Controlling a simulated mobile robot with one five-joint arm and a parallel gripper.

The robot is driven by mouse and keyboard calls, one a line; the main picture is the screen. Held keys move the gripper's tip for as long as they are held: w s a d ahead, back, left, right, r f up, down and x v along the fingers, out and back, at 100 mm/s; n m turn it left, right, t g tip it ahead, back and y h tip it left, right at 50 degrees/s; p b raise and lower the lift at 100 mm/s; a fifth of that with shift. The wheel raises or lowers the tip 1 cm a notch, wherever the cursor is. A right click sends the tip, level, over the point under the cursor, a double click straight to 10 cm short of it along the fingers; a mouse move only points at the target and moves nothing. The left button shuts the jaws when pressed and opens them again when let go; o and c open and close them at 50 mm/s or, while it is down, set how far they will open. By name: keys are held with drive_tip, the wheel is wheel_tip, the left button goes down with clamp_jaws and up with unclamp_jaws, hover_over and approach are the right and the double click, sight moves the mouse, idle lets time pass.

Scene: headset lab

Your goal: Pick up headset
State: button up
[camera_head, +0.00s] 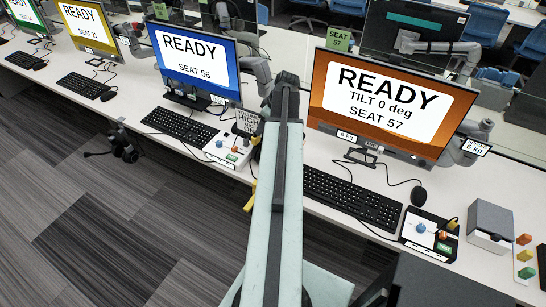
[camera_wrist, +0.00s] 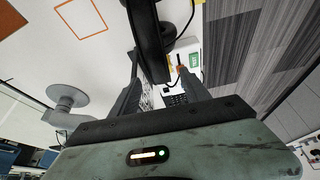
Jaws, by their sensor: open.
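My gripper (camera_wrist: 160,90) is open in the wrist view, its two dark fingers apart. A black curved band, which looks like part of a headset (camera_wrist: 150,38), runs between the fingers from the top of the picture. A thinner dark loop curves off to its right. I cannot tell whether the fingers touch the band. In the head view my arm reaches forward over the desk and hides the gripper and what lies at it. Another black headset (camera_head: 124,146) hangs at the desk's front edge on the left.
The white desk (camera_head: 330,150) carries monitors, including an orange one (camera_head: 380,100) and a blue one (camera_head: 193,62). Keyboards (camera_head: 352,199), a mouse (camera_head: 418,196), a black control box (camera_head: 430,235) and a grey box (camera_head: 488,222) stand along it. The carpet (camera_head: 90,240) at the left is clear.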

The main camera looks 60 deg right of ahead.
sight(261, 137)
drive_tip(key=b+x, duration=0.5)
drive_tip(key=x, duration=0.1)
drive_tip(key=shift+s+a+f, duration=0.1)
drive_tip(key=shift+f, duration=0.1)
drive_tip(key=shift+r, duration=0.2)
clamp_jaws()
idle(1.0)
